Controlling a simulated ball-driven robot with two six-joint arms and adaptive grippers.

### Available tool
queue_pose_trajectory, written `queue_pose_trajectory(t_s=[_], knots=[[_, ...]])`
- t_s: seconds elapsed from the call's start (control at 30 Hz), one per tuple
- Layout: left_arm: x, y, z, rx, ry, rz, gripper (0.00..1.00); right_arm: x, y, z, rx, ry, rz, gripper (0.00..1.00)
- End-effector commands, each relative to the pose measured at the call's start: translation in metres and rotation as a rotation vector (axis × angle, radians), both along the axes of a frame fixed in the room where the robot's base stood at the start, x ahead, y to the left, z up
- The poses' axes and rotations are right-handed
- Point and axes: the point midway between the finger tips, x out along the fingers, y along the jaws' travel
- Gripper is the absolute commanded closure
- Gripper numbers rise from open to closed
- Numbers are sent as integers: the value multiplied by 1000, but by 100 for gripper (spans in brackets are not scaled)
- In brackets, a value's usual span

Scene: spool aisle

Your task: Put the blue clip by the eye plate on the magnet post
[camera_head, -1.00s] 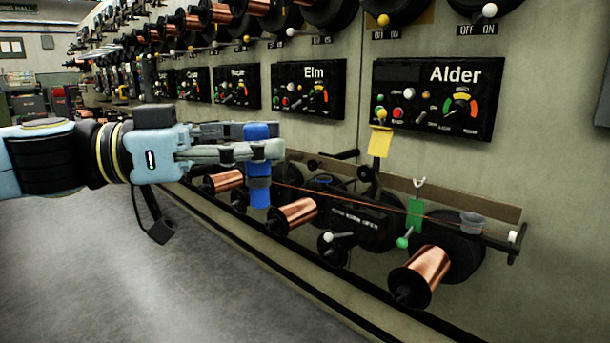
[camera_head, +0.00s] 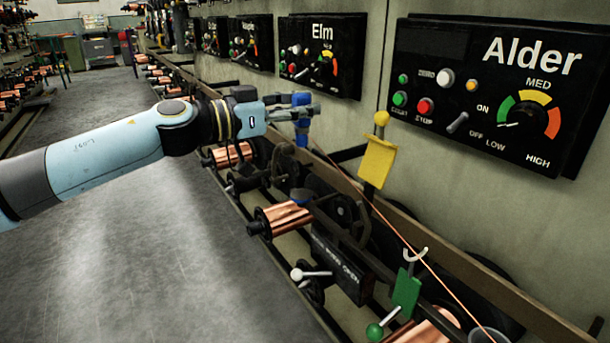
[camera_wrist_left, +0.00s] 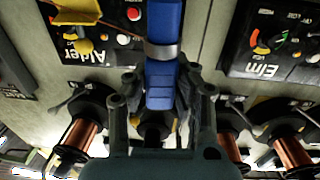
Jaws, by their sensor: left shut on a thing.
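My left gripper (camera_head: 306,113) is shut on the blue clip (camera_head: 302,98), which stands upright between the fingers and shows above and below them. It is held out beside the wall near the Elm panel, above the row of spools. In the left wrist view the clip (camera_wrist_left: 163,82) is a long blue piece with a grey band, between my left fingers (camera_wrist_left: 162,98). I cannot tell for sure which parts are the eye plate and the magnet post. My right gripper is not in view.
A yellow tag (camera_head: 377,163) hangs under a yellow knob. A green tag (camera_head: 406,292) with a pale hook stands by a copper wire. The Alder panel (camera_head: 487,90) and Elm panel (camera_head: 320,55) are on the wall. Copper spools (camera_head: 285,218) line the rail. The floor (camera_head: 150,240) is clear.

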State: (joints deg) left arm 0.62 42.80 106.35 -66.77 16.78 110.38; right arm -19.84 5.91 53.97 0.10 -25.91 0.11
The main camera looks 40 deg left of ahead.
Motion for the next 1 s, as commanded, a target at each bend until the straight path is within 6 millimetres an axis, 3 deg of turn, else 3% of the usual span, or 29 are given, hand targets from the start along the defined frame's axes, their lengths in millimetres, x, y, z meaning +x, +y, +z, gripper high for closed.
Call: queue_pose_trajectory(t_s=[0.1, 0.2, 0.37, 0.5, 0.63, 0.83, 1.0], knots=[[18, 14, -9, -5, -2, 76, 100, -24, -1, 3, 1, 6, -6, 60], [25, 19, -23, -1, 0, 104, 100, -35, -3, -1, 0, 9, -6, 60], [26, 20, -64, 3, 7, 112, 100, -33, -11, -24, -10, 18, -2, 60], [26, 20, -89, 4, 6, 112, 100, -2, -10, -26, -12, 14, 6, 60], [26, 20, -89, 4, 1, 111, 100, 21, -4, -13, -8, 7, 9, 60], [26, 20, -91, 5, -1, 111, 100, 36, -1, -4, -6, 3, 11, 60], [26, 20, -107, 3, 2, 110, 100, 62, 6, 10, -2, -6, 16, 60]])
